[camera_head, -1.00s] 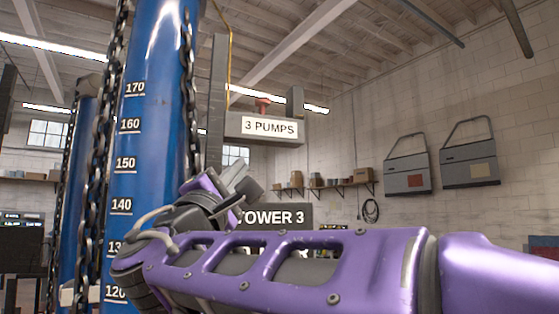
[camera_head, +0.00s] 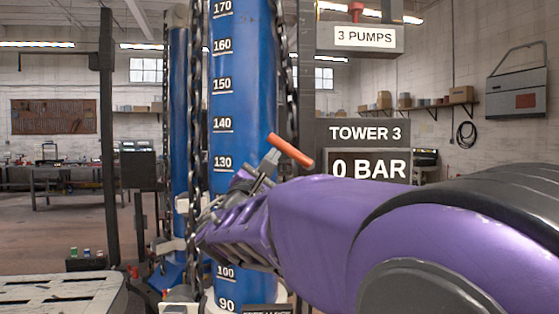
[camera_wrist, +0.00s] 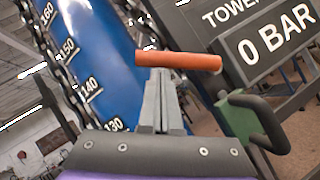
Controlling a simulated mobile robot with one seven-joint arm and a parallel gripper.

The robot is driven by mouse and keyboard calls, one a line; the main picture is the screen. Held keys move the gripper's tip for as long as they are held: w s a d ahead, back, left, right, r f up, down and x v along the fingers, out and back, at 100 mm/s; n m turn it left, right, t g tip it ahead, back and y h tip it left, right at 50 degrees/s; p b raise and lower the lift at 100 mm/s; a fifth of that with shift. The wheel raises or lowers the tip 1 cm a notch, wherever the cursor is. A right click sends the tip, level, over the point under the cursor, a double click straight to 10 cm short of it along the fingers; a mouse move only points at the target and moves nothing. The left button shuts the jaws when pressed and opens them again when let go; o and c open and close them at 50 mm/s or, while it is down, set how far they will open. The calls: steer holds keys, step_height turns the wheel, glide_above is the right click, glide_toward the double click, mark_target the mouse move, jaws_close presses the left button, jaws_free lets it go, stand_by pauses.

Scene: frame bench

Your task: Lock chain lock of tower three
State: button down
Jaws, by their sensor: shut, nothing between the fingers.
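The blue column (camera_head: 243,80) of tower three has a white height scale and dark chains (camera_head: 196,110) hanging along its sides; a chain also shows in the wrist view (camera_wrist: 62,75). A sign reading TOWER 3 (camera_head: 368,133) stands right of it. An orange bar (camera_head: 291,150) sticks out near the column; in the wrist view the orange bar (camera_wrist: 180,62) lies crosswise at the tips of my fingers. My gripper (camera_head: 268,163) is shut and empty, its fingers (camera_wrist: 160,75) together. Whether they touch the bar, I cannot tell. I cannot make out the chain lock for certain.
A 0 BAR display (camera_head: 368,169) sits under the tower sign. A green bracket with a black handle (camera_wrist: 262,120) is close right of my fingers. A pale slotted table (camera_head: 60,295) is at the lower left. A 3 PUMPS sign (camera_head: 365,37) hangs above.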

steer(key=shift+d+r+m+g+h, duration=0.1)
steer(key=shift+r+m+g+h, duration=0.25)
steer(key=shift+m, duration=0.35)
steer(key=shift+d+r+m+g+h, duration=0.2)
steer(key=shift+r+m+g+h, duration=0.15)
steer(key=shift+m, duration=0.35)
steer(key=shift+d+r+m+g+h, duration=0.25)
steer(key=shift+r+m, duration=0.2)
steer(key=shift+m, duration=0.25)
steer(key=d+r+m+g, duration=0.1)
steer(key=m, duration=0.1)
steer(key=d+r+m+g, duration=0.1)
steer(key=m+g, duration=0.1)
steer(key=d+r+m+g, duration=0.1)
steer(key=d+r+m, duration=0.1)
steer(key=m, duration=0.1)
steer(key=shift+w+p, duration=0.2)
steer(key=shift+p, duration=0.2)
steer(key=shift+a, duration=0.1)
